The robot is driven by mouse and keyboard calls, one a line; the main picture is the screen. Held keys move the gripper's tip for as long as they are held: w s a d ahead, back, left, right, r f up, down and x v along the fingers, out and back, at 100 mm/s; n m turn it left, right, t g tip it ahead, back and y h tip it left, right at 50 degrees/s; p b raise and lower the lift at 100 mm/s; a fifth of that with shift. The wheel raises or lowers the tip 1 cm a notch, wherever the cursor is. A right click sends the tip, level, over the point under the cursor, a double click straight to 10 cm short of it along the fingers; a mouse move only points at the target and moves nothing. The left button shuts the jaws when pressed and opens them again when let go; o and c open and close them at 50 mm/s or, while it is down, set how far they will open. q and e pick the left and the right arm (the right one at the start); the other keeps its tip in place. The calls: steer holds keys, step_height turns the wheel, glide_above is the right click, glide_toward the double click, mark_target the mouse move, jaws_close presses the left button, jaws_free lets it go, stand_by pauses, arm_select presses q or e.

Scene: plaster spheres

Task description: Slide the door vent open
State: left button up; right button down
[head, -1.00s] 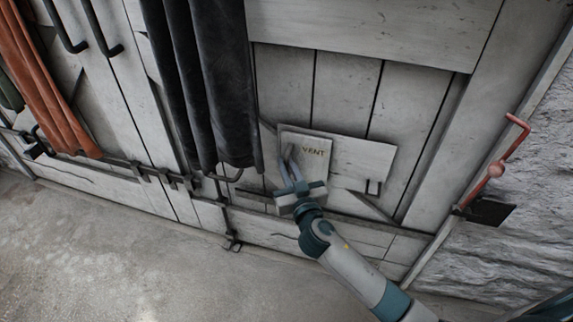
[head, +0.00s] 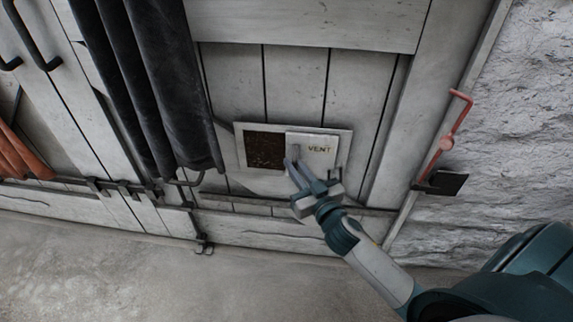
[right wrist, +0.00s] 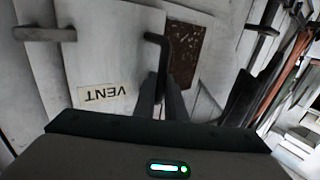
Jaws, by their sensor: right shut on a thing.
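The door vent has a pale sliding panel (head: 319,147) labelled VENT, sitting over the right part of its frame. To its left a dark brown mesh opening (head: 265,151) is uncovered. My right gripper (head: 293,164) is at the panel's left edge, shut on the vent handle; the fingertips partly hide it in the head view. In the right wrist view the panel (right wrist: 100,58) shows with its label upside down. There the bent dark handle (right wrist: 154,40) runs down between my fingers (right wrist: 162,98), beside the mesh (right wrist: 188,57). My left gripper is not in view.
Black cloth (head: 150,85) hangs left of the vent. A red crank handle (head: 447,143) is mounted by the rough wall at right. Dark latch hardware (head: 204,243) sits low on the door. Bare floor (head: 110,280) lies below.

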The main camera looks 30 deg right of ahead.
steer(key=shift+d, duration=0.2)
steer(key=c, duration=1.8)
jaws_free()
steer(key=shift+s+d, duration=0.1)
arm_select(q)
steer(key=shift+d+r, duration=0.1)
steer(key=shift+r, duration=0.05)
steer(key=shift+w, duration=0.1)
arm_select(e)
steer(key=shift+s, duration=0.1)
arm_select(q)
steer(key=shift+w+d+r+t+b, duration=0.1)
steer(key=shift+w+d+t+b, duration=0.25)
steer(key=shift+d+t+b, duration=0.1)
arm_select(e)
steer(key=s, duration=1.7)
steer(key=shift+s, duration=0.15)
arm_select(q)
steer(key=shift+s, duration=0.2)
arm_select(e)
steer(key=shift+f, duration=0.1)
